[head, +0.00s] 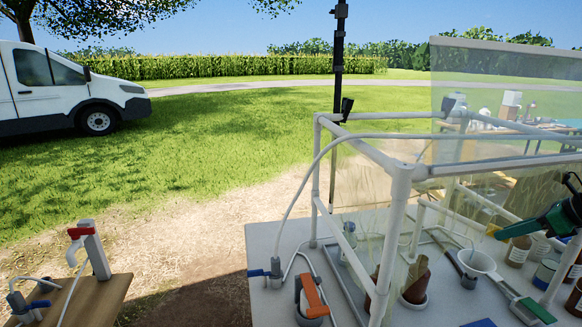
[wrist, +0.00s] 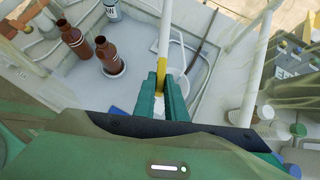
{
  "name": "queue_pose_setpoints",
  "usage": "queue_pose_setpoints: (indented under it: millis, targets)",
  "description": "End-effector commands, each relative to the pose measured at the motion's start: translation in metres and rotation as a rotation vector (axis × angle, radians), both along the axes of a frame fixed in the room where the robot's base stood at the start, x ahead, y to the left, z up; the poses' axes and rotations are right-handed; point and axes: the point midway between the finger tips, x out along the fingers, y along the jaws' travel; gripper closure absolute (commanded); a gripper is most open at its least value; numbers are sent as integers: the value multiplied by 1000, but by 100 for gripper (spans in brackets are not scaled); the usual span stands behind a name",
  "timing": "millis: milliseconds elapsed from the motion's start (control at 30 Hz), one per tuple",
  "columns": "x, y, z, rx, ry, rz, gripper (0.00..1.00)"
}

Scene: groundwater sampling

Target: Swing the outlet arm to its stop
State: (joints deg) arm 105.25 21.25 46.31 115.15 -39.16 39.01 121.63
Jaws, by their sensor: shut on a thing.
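A slim white rod with a yellow end section (wrist: 162,68), apparently the outlet arm, runs up from between my fingers in the wrist view. My gripper (wrist: 161,92) is shut on its yellow part, with one green finger on each side. In the head view my gripper (head: 503,233) comes in from the right edge, and a small yellow end (head: 493,229) shows at its fingertips. A white cup (head: 477,263) stands just below it on the bench; in the wrist view the cup is partly hidden behind the rod and fingers. The arm's pivot and stop cannot be made out.
A white pipe frame (head: 401,190) with clear panels stands over the grey bench (head: 268,235). Brown bottles (wrist: 108,55) stand left of the fingers in the wrist view, one in a white dish. More brown bottles (head: 518,250) stand at the right. An orange-handled fitting (head: 313,297) is near the front.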

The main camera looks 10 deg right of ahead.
Motion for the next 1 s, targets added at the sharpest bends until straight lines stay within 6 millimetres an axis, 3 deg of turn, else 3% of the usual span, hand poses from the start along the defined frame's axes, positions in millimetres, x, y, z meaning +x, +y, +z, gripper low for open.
queue_pose_setpoints:
  millis: [500,833,867,933,1000]
  targets:
    - [23,-36,2,0,-7,178,100]
    - [24,-39,1,-1,-4,195,100]
    - [24,-39,1,-2,-3,195,84]
    - [23,-39,1,-1,-3,194,68]
    - [23,-39,1,-1,-3,195,64]
